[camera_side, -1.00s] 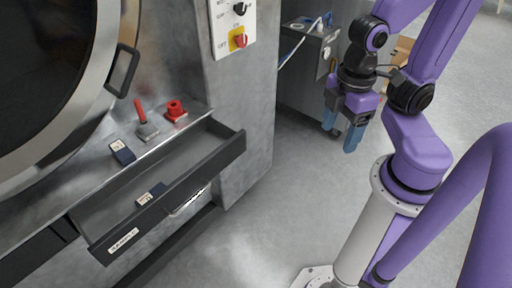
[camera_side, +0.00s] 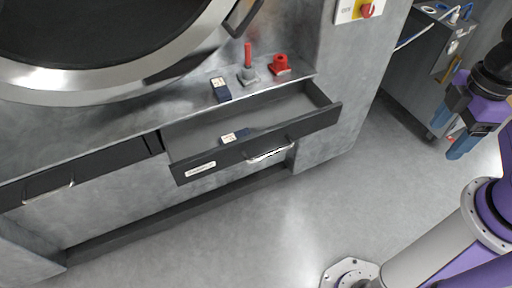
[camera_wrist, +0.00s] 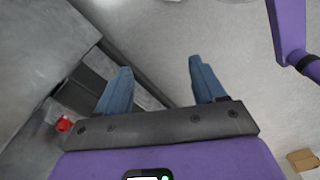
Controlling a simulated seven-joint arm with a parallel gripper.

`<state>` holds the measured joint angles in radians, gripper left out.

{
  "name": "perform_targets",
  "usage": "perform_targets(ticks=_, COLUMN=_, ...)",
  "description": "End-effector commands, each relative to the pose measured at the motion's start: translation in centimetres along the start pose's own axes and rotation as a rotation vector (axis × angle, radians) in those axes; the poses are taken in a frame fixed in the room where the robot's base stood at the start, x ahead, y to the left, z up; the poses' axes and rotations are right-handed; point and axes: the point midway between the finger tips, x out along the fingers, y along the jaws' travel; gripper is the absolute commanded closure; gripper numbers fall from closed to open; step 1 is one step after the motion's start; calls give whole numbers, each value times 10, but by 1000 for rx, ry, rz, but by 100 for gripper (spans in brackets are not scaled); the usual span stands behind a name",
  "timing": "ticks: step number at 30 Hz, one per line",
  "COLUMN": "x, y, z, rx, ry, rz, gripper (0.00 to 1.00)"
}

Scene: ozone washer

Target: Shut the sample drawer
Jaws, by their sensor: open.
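The sample drawer (camera_side: 255,149) is pulled out of the grey washer, with a white label and a metal handle (camera_side: 270,154) on its dark front. A small dark box with a pale label (camera_side: 235,136) lies inside it. My gripper (camera_side: 456,146) is open and empty, to the right of the drawer and well apart from it, over the floor. In the wrist view, its two blue fingers (camera_wrist: 160,70) are spread, with bare floor between them. Part of the dark drawer (camera_wrist: 88,90) shows at the left there, partly hidden by the left finger.
On the ledge above the drawer stand another small dark box (camera_side: 221,89), a red-handled item (camera_side: 248,65) and a red fitting (camera_side: 280,65). Another drawer (camera_side: 80,172) at the left is shut. A grey cabinet (camera_side: 430,70) stands behind my gripper. The floor before the drawer is clear.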

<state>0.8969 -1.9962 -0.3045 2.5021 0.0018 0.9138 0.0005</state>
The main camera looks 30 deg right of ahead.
Motion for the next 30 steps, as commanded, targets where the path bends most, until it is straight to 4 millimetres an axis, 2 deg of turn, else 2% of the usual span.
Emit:
perform_targets(ticks=1, x=0, y=0, z=0, rx=0, ry=0, rz=0, gripper=44)
perform_targets(ticks=6, x=10, y=6, z=-13, rx=-13, ry=25, rz=4, gripper=99)
perform_targets(ticks=11, x=38, y=25, z=-48, rx=-63, ry=108, rz=25, gripper=100)
perform_targets(ticks=18, x=89, y=69, z=-96, rx=-166, ry=259, rz=100, gripper=100)
perform_targets(ticks=24, x=129, y=108, z=-118, rx=-248, ry=372, rz=193, gripper=100)
perform_targets(ticks=30, x=159, y=139, z=-125, rx=-317, ry=456, rz=295, gripper=100)
